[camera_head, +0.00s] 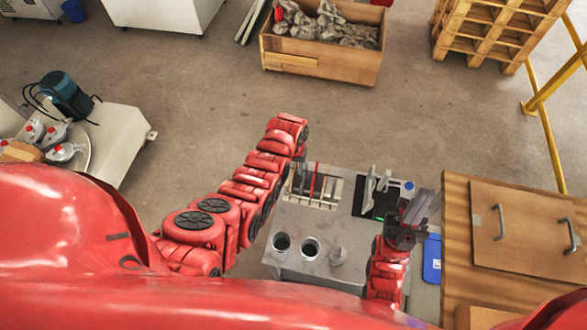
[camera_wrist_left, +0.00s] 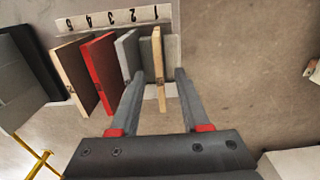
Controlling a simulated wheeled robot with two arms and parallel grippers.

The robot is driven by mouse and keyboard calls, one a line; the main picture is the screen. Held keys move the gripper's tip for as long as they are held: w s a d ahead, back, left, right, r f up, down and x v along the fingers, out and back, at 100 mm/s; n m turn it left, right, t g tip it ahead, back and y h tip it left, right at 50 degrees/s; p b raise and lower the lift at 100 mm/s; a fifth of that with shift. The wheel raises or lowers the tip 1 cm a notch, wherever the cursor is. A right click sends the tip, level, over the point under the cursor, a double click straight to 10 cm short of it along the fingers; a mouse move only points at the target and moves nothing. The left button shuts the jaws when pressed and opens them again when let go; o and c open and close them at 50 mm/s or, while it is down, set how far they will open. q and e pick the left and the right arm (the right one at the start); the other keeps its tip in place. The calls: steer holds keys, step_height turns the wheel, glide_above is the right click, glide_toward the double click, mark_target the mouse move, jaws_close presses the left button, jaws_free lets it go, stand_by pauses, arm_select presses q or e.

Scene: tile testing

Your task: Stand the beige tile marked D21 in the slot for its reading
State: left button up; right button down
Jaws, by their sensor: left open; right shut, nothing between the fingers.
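The numbered rack (camera_head: 312,205) stands at the back left of the grey table. In the left wrist view, its number strip (camera_wrist_left: 115,19) reads 5 to 1 from left to right, upside down. A beige tile (camera_wrist_left: 157,52) stands between the fingers of my open left gripper (camera_wrist_left: 161,76), with gaps on both sides. I cannot read D21 on either beige tile. My right gripper (camera_head: 421,208) is shut and empty at the table's right side.
A measuring device (camera_head: 370,190) on a black base stands right of the rack. Two dark-mouthed cups (camera_head: 311,249) are at the table's front.

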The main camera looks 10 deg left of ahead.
arm_select(q)
step_height(320, 180, up, 17)
steer(key=p, duration=0.3)
steer(key=shift+p, duration=0.3)
steer(key=shift+f, duration=0.2)
